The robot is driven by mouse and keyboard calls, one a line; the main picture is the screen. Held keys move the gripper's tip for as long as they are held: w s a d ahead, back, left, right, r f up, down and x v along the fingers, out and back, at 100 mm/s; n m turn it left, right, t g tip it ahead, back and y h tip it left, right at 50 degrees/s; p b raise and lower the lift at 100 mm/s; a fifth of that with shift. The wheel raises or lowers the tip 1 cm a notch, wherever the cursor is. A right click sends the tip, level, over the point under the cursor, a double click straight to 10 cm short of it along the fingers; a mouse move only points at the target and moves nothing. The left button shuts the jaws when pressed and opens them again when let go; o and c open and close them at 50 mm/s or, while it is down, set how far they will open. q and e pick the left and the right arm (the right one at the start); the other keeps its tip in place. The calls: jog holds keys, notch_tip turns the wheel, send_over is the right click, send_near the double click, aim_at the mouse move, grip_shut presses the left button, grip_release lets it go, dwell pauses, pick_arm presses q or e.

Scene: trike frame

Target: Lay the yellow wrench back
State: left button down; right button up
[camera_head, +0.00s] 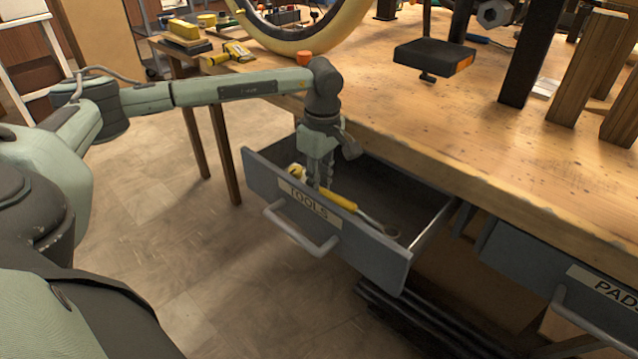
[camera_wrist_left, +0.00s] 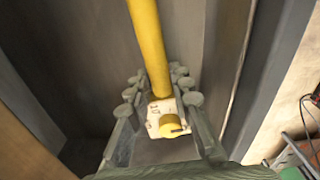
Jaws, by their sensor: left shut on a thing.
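The yellow wrench (camera_head: 341,202) is inside the open TOOLS drawer (camera_head: 375,258), with a grey ring end (camera_head: 391,230) toward the drawer's right side. My left gripper (camera_head: 320,179) points down into the drawer and is shut on the wrench. In the left wrist view, the yellow handle (camera_wrist_left: 149,45) runs up from between the fingers (camera_wrist_left: 160,98), and a pale block with a yellow knob (camera_wrist_left: 170,125) lies between them. I cannot tell whether the wrench touches the drawer floor. My right gripper is not in view.
The wooden workbench (camera_head: 480,130) is above and behind the drawer. A closed PADS drawer (camera_head: 540,262) is at right. Floor lies open at left.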

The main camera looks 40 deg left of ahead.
pick_arm(q)
jog(key=shift+f, duration=0.15)
dwell(0.4)
jog(key=c, duration=1.3)
grip_release()
jog(key=shift+f, duration=0.1)
jog(key=r, duration=1.2)
jog(key=shift+d+r, duration=0.1)
jog(key=shift+d, duration=0.15)
